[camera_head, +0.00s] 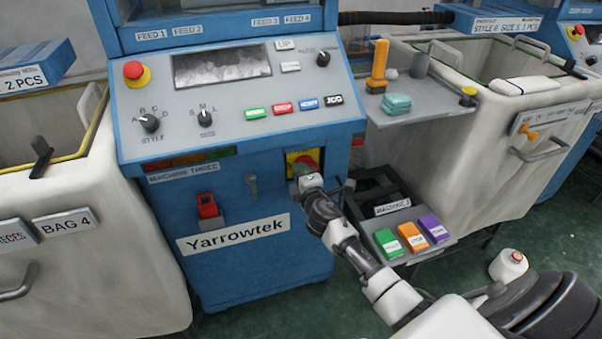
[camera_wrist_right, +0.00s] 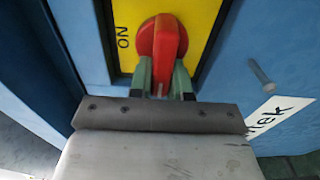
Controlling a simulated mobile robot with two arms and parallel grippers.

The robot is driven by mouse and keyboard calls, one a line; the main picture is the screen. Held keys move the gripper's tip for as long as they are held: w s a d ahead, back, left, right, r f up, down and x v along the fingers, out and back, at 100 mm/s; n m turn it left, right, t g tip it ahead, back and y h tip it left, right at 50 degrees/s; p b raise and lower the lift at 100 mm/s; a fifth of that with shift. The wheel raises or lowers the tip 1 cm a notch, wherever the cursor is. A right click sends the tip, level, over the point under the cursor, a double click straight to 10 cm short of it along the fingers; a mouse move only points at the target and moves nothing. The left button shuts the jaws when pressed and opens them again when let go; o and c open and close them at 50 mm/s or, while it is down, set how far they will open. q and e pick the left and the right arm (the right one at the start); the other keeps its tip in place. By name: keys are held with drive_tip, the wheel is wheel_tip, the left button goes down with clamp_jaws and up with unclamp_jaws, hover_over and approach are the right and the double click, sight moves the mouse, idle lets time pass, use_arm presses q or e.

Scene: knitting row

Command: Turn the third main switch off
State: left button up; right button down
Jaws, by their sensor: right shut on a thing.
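The main switch is a red rotary knob (camera_head: 311,162) on a yellow plate (camera_head: 291,158), on the blue front of the machine labelled MACHINE THREE. My right gripper (camera_head: 305,175) is at the knob and partly covers it. In the right wrist view the red knob (camera_wrist_right: 160,42) sits between the green fingertips of my right gripper (camera_wrist_right: 163,80), which is shut on it. The knob's grip ridge runs up and down in that view. The word ON shows on the yellow plate (camera_wrist_right: 126,12) to its left. Any OFF mark is hidden or out of frame. My left gripper is not in view.
A sloped control panel (camera_head: 232,105) with knobs, coloured buttons and a red emergency stop (camera_head: 134,71) is above. A red padlock-like part (camera_head: 207,206) hangs left of the switch. Fabric bins flank the machine.

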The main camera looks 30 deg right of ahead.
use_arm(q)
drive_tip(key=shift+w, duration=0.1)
use_arm(e)
drive_tip(key=c, duration=1.1)
unclamp_jaws()
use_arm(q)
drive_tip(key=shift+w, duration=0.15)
use_arm(e)
drive_tip(key=shift+o, duration=0.2)
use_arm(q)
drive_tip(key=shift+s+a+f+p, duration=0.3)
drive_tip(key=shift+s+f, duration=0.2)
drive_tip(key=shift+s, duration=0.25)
use_arm(e)
drive_tip(key=v, duration=1.1)
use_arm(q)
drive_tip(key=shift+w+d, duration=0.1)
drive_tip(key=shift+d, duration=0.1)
use_arm(e)
drive_tip(key=shift+w+d+f, duration=0.1)
